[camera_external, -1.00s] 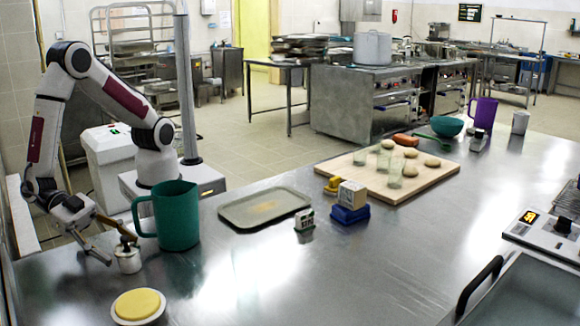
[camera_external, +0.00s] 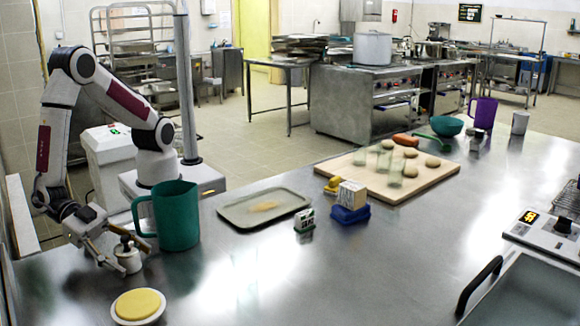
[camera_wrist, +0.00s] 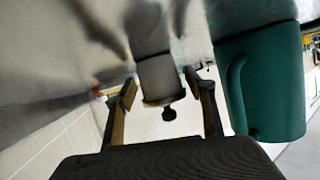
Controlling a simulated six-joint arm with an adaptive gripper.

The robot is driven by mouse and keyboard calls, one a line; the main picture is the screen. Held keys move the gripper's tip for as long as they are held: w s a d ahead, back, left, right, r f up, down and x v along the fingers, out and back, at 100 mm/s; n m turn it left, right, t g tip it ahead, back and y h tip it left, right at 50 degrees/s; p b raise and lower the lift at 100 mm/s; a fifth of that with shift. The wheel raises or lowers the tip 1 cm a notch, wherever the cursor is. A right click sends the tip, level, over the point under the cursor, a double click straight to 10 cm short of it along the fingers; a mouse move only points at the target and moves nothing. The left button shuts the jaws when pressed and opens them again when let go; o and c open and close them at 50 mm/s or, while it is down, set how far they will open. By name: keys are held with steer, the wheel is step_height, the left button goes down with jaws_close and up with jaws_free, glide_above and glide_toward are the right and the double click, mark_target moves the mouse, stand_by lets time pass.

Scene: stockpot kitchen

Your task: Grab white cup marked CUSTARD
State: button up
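A small white lidded pot with a dark knob (camera_external: 129,262) stands upright near the front left of the steel counter. It shows in the wrist view (camera_wrist: 160,80) between my two fingers. No lettering on it is legible. My gripper (camera_external: 124,250) is open, with a finger on either side of the pot; I cannot tell if they touch it. In the wrist view my gripper (camera_wrist: 164,110) has a clear gap between its fingers. A plain white cup (camera_external: 520,123) stands far right on the counter; no marking on it is legible.
A green pitcher (camera_external: 178,215) stands close right of my gripper and fills the right of the wrist view (camera_wrist: 262,85). A dish with a yellow top (camera_external: 138,305) lies in front. A tray (camera_external: 240,217) and a cutting board (camera_external: 432,178) lie further right.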

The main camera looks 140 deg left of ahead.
steer(key=c, duration=0.9)
steer(key=shift+r, duration=0.2)
steer(key=shift+r, duration=4.85)
steer(key=shift+c, duration=0.7)
